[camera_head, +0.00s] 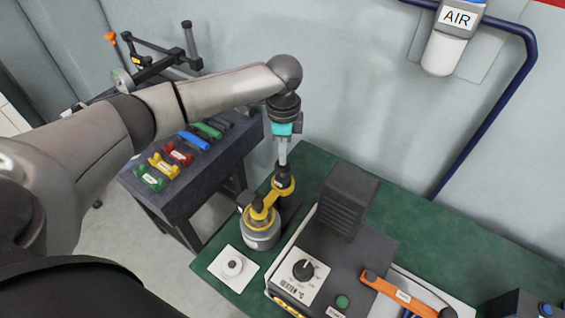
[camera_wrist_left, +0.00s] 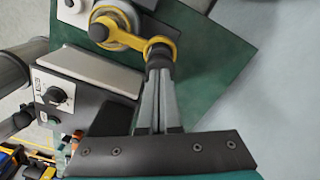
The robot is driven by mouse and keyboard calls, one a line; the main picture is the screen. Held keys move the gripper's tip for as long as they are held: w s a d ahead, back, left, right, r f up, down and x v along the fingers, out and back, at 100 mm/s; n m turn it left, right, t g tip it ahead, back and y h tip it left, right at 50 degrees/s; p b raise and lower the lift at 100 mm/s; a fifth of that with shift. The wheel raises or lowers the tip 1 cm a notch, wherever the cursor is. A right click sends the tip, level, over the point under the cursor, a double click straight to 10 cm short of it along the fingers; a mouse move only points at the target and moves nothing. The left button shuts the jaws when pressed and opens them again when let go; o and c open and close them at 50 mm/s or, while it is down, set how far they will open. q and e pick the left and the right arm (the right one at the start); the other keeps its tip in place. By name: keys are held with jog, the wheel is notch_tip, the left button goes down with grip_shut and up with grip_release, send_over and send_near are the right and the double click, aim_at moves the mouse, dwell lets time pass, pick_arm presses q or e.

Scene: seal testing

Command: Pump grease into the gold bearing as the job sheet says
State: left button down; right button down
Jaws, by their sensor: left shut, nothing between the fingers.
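A grey cylindrical pot (camera_head: 261,238) stands on the green bench, with a yellow lever (camera_head: 266,205) on its top. The lever ends in a dark knob (camera_head: 284,184); in the left wrist view, the yellow lever (camera_wrist_left: 130,35) also shows. My left gripper (camera_head: 282,163) points down with its fingers shut and empty, its tips at or just above the knob. Whether they touch it I cannot tell. In the left wrist view the shut fingers (camera_wrist_left: 158,75) end beside the knob. I cannot pick out a gold bearing or a readable job sheet. My right gripper is out of view.
A dark tester box (camera_head: 335,250) with a dial (camera_head: 303,270) and green button stands right of the pot. A white plate with a knob (camera_head: 232,264) lies in front. An orange-handled tool (camera_head: 397,291) lies at right. A side table (camera_head: 212,170) holds coloured pieces.

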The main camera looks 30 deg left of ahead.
pick_arm(q)
jog(key=shift+f+b, duration=0.35)
jog(key=shift+f, duration=1.1)
notch_tip(320, 180, up, 4)
jog(key=p, duration=0.5)
jog(key=shift+f, duration=0.1)
jog(key=shift+f, duration=0.15)
